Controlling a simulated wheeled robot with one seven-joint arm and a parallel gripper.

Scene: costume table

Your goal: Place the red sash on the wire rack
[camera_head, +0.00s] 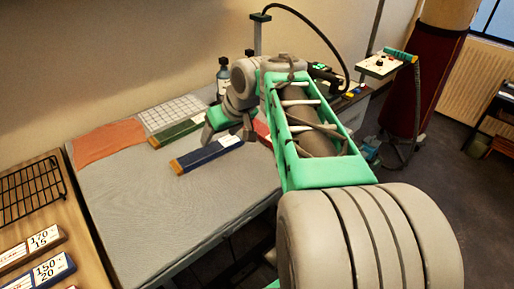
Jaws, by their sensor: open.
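A red piece (263,131), which looks like the red sash, lies on the grey padded table (165,215), mostly hidden behind my arm. A flat orange-red cloth (108,142) lies at the table's far left corner; I cannot be sure which is the sash. The black wire rack (31,190) lies on the wooden surface at the left and looks empty. My gripper (214,133) is open above the table, close to a long blue strip with a white label (206,154). Its fingertips are small and partly hidden, and I see nothing held.
A green strip (178,132) and a white grid (182,110) lie at the back of the table. Bottles (223,76) stand behind my wrist. Labelled blocks (38,272) lie in front of the rack. The table's middle and front are clear.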

